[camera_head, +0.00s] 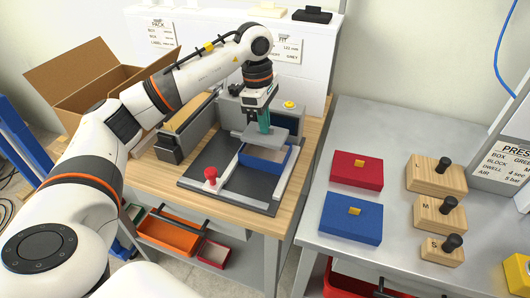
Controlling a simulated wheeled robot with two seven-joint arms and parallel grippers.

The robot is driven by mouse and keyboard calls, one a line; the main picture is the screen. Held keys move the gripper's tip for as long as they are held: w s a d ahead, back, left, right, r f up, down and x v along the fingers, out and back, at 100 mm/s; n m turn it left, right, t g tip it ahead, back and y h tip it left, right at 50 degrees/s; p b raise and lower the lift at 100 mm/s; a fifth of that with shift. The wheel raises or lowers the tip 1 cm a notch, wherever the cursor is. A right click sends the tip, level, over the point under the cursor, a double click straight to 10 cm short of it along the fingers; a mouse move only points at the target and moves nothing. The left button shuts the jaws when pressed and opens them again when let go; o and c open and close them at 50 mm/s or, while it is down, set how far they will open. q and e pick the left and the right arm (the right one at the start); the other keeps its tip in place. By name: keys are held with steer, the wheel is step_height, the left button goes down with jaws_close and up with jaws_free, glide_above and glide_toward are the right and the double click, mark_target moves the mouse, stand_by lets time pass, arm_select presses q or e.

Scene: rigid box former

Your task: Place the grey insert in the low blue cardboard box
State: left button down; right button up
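The low blue cardboard box (272,168) sits open on the dark plate of the forming station, between light rails. Its pale inside shows. My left gripper (264,128) comes down from above, just behind the box. Its green fingers close on a flat grey piece, which looks like the grey insert (252,136). The insert appears above the far part of the box and hides its back edge. Whether it touches the box cannot be told. My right gripper is not in view.
A red knob (210,174) stands at the front left of the station. A grey machine block (290,118) is close behind. Red (350,176) and blue lids (345,222) and wooden blocks (436,176) lie on the right table. An open carton (85,75) stands left.

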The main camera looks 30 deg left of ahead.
mark_target(264, 144)
arm_select(q)
step_height(264, 144, down, 4)
steer(key=shift+r, duration=0.1)
step_height(264, 144, down, 3)
steer(key=shift+f+p, duration=0.1)
steer(key=shift+p, duration=0.2)
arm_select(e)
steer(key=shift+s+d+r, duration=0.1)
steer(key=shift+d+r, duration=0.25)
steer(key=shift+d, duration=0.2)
arm_select(q)
steer(key=shift+d+f, duration=0.1)
steer(key=shift+f, duration=0.05)
steer(key=c, duration=1.6)
jaws_free()
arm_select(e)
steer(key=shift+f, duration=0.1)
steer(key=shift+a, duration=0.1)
